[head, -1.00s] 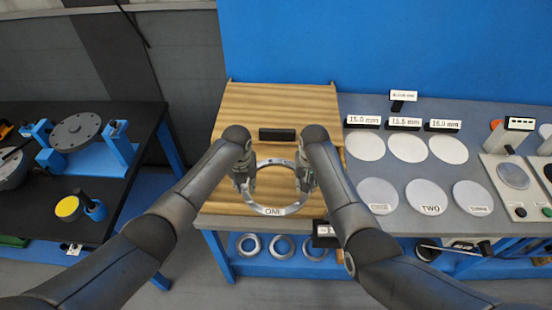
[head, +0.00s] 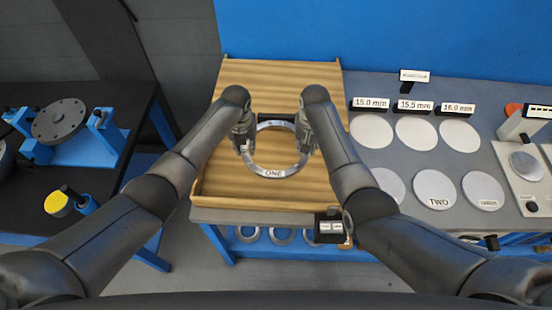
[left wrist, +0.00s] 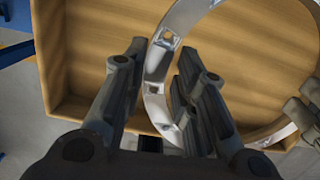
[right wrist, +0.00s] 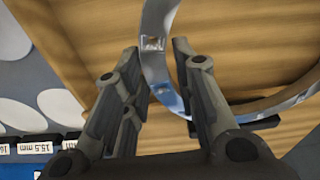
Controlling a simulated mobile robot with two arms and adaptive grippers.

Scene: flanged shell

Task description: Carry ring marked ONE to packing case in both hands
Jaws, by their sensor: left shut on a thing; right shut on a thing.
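The silver ring marked ONE (head: 273,173) is held level between both my grippers, over the wooden packing case (head: 285,197). My left gripper (head: 246,146) is shut on the ring's left side. In the left wrist view (left wrist: 158,75) the ring's band passes between the fingers. My right gripper (head: 303,146) is shut on the ring's right side, and the right wrist view (right wrist: 155,65) shows the band between those fingers. The case has a low rim and a bare wooden floor. A dark block (head: 272,118) lies behind the ring, partly hidden by it. The gap under the ring is hard to judge.
On the grey bench at right lie several pale discs (head: 416,133) with size signs (head: 407,107). A small black box with a label (head: 329,227) is at the case's front right. More rings (head: 283,236) lie on the shelf below. A black table (head: 98,165) with a blue fixture stands at left.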

